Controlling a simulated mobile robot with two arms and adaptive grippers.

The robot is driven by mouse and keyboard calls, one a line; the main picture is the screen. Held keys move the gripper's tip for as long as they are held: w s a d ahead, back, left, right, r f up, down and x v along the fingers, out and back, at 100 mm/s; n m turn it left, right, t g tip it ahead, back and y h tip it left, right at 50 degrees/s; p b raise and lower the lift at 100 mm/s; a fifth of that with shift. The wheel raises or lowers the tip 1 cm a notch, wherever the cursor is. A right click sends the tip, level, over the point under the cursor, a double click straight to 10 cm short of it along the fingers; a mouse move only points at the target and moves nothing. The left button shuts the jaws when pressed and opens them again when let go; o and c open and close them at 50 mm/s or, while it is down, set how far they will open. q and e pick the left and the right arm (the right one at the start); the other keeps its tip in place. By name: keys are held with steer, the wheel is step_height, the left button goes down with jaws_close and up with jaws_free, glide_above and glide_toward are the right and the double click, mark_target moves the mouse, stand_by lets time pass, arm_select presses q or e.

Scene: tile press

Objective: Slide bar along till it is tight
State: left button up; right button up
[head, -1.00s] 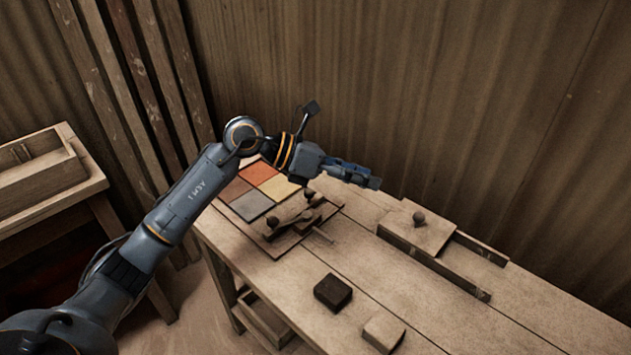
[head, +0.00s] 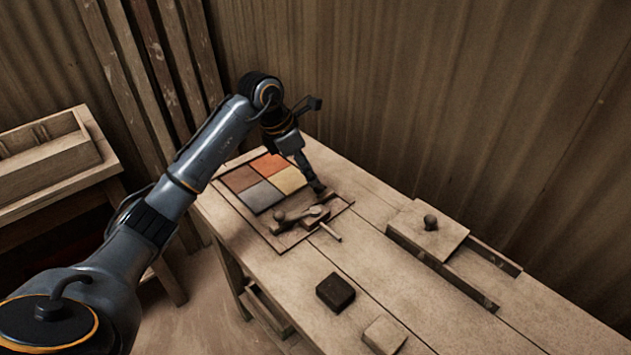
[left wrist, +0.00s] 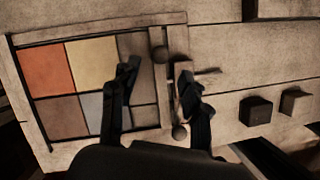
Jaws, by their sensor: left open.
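Four square tiles, orange, yellow, brown and grey, lie together on a wooden board (left wrist: 30,38); the grey tile (head: 260,196) and yellow tile (head: 290,180) are nearest the bar. The wooden bar (left wrist: 157,82) has a round knob (left wrist: 160,53) and another knob (left wrist: 180,132), and lies across the board. A bare strip separates it from the tiles. My left gripper (head: 317,189) points down at the bar's far part. In the left wrist view its open fingers (left wrist: 160,80) appear on either side of the bar; contact cannot be told. My right gripper is out of view.
A small peg (head: 331,232) sticks out beside the bar. A dark block (head: 335,292) and a pale block (head: 384,335) stand on the bench front. A knobbed wooden lid (head: 428,229) sits over a slot at right. A corrugated wall closes the back.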

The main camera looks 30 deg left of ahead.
arm_select(q)
steer(key=x, duration=0.5)
steer(key=shift+w+f, duration=0.1)
steer(key=shift+f, duration=0.15)
jaws_close()
